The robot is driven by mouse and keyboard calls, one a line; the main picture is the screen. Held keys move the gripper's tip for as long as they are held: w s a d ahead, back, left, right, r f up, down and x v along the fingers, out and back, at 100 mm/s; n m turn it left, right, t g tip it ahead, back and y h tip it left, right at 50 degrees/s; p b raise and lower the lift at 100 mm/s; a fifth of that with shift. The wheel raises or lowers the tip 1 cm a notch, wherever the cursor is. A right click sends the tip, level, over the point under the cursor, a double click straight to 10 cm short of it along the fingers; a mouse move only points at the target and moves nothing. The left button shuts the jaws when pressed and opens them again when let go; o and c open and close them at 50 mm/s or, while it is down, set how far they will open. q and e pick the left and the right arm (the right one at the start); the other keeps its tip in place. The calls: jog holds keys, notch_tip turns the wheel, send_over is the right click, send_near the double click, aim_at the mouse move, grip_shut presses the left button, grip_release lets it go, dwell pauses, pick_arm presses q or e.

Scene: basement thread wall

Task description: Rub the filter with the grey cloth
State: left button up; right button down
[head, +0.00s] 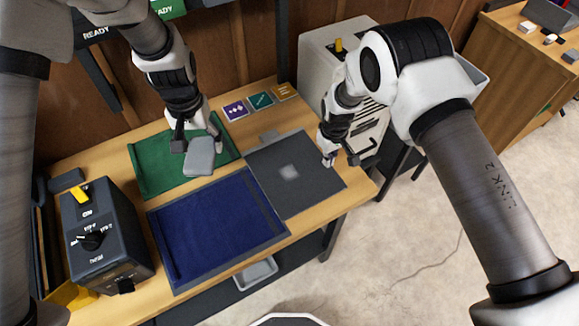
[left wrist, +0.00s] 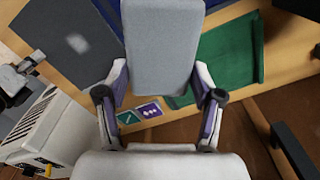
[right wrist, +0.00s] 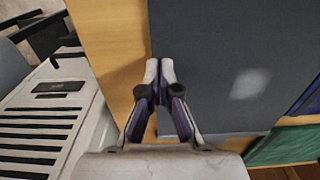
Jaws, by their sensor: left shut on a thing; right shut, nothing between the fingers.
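The filter (head: 312,195) is a dark grey flat panel with a pale smudge near its middle, lying on the wooden table's right part. It also shows in the right wrist view (right wrist: 215,100) and partly in the left wrist view (left wrist: 55,30). My left gripper (head: 198,143) is shut on the grey cloth (head: 199,158), a light grey folded pad, held over the green mat. The cloth fills the gap between the fingers in the left wrist view (left wrist: 162,45). My right gripper (right wrist: 160,68) is shut and empty by the filter's outer edge; whether it touches is unclear.
A blue mat (head: 215,228) lies left of the filter, with a green mat (head: 150,165) behind it. A dark box with a dial (head: 105,240) stands at the table's left. A white vented unit (head: 315,55) stands behind the right gripper. Small coloured cards (head: 261,100) lie at the back.

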pick_arm(q)
jog(key=shift+f, duration=0.1)
pick_arm(e)
jog(key=shift+f, duration=0.15)
